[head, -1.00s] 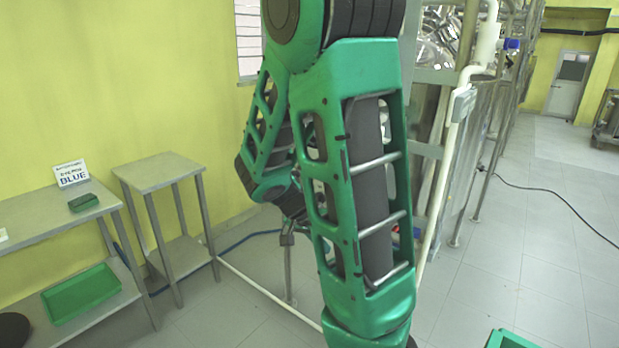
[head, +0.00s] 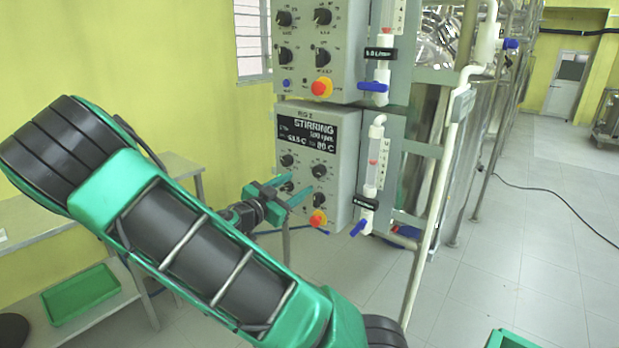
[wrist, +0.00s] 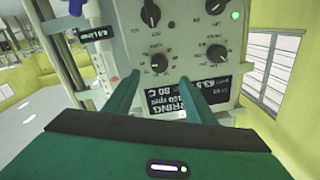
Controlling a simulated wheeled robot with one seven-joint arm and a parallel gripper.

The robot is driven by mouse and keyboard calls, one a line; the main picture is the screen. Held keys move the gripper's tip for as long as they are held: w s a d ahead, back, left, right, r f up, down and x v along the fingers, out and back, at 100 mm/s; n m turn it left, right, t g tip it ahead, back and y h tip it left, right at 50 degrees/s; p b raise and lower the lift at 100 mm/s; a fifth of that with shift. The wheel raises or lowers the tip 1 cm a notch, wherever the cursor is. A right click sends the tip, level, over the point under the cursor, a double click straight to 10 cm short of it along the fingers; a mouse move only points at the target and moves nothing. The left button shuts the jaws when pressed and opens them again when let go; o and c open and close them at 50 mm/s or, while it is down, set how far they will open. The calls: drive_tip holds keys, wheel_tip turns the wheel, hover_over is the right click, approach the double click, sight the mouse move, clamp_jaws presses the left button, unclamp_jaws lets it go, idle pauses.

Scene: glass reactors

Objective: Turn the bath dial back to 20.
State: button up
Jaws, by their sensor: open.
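The lower control box (head: 345,215) carries a dark display (head: 305,135) reading STIRRING, with 63.5 C and 80 C. Below the display are several black dials; their labels are too small to read, so I cannot tell which is the bath dial. My gripper (head: 301,185) is open in front of the lower-left part of the box, partly covering dials there. In the wrist view, where the box appears upside down, my gripper (wrist: 159,80) has its fingertips apart. One black dial (wrist: 159,62) shows between and just beyond them, with no visible contact. Another dial (wrist: 216,52) is to its right.
A red-and-yellow button (head: 318,218) sits low on the box. A tube with a blue valve handle (head: 358,228) stands at its right. Another control box (head: 340,75) is directly above. A table with a green tray (head: 80,291) is at left.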

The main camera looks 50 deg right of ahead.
sight(316, 172)
drive_tip(key=d, duration=0.6)
drive_tip(key=w+d, duration=0.1)
drive_tip(key=d, duration=0.2)
drive_tip(key=shift+d, duration=0.3)
drive_tip(key=shift+c, duration=0.3)
drive_tip(key=c, duration=1)
drive_tip(key=shift+w+a+f, duration=0.1)
drive_tip(key=shift+a, duration=0.25)
drive_tip(key=shift+d, duration=0.3)
